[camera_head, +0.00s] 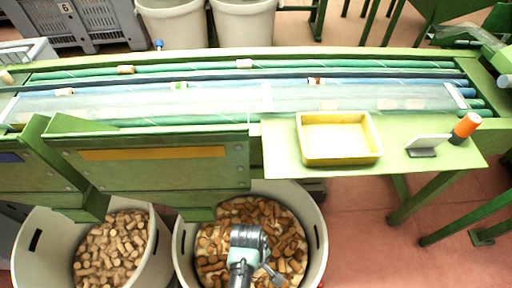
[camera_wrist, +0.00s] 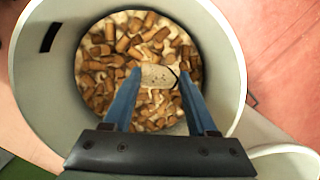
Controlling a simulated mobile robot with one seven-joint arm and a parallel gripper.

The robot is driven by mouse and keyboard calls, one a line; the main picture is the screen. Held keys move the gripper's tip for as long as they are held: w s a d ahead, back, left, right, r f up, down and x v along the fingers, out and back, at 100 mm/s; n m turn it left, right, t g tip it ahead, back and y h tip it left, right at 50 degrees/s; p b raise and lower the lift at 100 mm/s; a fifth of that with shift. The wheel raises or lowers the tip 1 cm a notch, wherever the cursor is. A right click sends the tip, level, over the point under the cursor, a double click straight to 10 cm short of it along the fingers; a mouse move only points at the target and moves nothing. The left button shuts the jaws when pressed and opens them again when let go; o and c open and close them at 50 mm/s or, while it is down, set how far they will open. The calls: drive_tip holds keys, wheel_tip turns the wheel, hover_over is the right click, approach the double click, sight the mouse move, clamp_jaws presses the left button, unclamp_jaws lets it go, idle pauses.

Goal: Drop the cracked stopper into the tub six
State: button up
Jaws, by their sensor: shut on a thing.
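My gripper (camera_wrist: 157,78) is shut on a pale cork stopper (camera_wrist: 158,76), which lies crosswise between the blue fingers in the wrist view. A dark curved line near its right end looks like a crack. Below it is a round pale tub (camera_wrist: 222,60) holding many brown and pale corks. In the head view my arm reaches over this tub (camera_head: 318,240), the right one of two in front of the sorting table. The stopper is not clearly visible there. No number can be read on this tub.
Another cork-filled tub (camera_head: 32,235) stands to the left. The green sorting table (camera_head: 400,125) carries rollers, a few stoppers and a yellow tray (camera_head: 340,160). Behind are two pale bins (camera_head: 243,22) and a grey crate (camera_head: 90,22) whose label looks like 6. Open floor lies right.

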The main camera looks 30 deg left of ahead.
drive_tip(key=shift+f, duration=0.4)
drive_tip(key=o, duration=1.4)
drive_tip(key=shift+c, duration=0.2)
wheel_tip(320, 180, up, 13)
drive_tip(key=a+p, duration=0.1)
drive_tip(key=p, duration=0.1)
drive_tip(key=shift+w+a+p, duration=0.3)
drive_tip(key=shift+a, duration=0.1)
drive_tip(key=shift+f, duration=0.1)
